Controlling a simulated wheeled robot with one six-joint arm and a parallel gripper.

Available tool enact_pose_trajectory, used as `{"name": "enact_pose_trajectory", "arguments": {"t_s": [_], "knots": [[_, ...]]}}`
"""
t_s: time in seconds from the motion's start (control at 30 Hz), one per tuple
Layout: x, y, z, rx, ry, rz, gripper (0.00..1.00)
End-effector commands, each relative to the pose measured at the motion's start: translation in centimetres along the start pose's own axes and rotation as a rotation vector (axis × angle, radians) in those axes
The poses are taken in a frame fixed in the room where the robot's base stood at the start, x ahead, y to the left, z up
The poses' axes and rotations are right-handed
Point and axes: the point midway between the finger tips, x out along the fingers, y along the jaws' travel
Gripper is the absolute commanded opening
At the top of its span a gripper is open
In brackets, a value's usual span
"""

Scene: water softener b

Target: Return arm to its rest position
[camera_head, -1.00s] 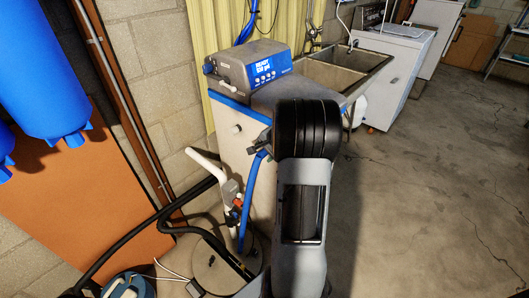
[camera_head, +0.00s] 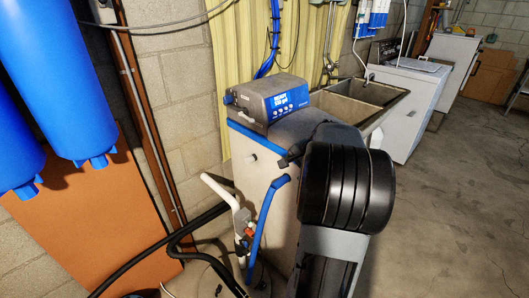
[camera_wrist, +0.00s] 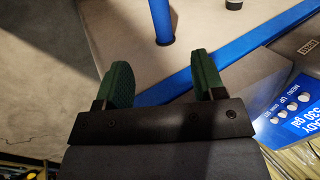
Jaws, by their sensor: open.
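My gripper (camera_wrist: 163,82) shows in the wrist view with two green-padded fingers spread apart and nothing between them. Beyond the fingers are the softener's pale surface, its blue edge strip (camera_wrist: 232,52) and a blue pipe (camera_wrist: 161,20). In the head view my arm rises at the lower middle right, in front of the water softener cabinet (camera_head: 262,168). The fingers cannot be made out in the head view. The control unit (camera_head: 270,101) with a blue display sits on top of the cabinet; it also shows at the right of the wrist view (camera_wrist: 290,110).
A blue pipe (camera_head: 263,222) and a white pipe (camera_head: 221,190) stand in front of the cabinet, with black hoses (camera_head: 190,235) to the left. Blue tanks (camera_head: 62,75) hang at the left. A sink (camera_head: 350,100) stands behind. The concrete floor (camera_head: 450,200) at right is open.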

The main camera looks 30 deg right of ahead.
Motion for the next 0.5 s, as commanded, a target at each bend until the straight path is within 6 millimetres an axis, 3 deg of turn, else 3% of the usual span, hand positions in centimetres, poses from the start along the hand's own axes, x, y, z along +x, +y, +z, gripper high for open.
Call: {"name": "enact_pose_trajectory", "arguments": {"t_s": [0.23,0.37,0.43,0.5], "knots": [[0.0,0.0,0.0,-0.016,0.000,0.002,0.63],[0.9,2.3,0.9,-0.090,-0.023,0.075,0.63],[0.6,3.5,3.0,-0.184,-0.044,0.139,0.63],[-0.4,3.5,6.5,-0.330,-0.070,0.198,0.63]]}}
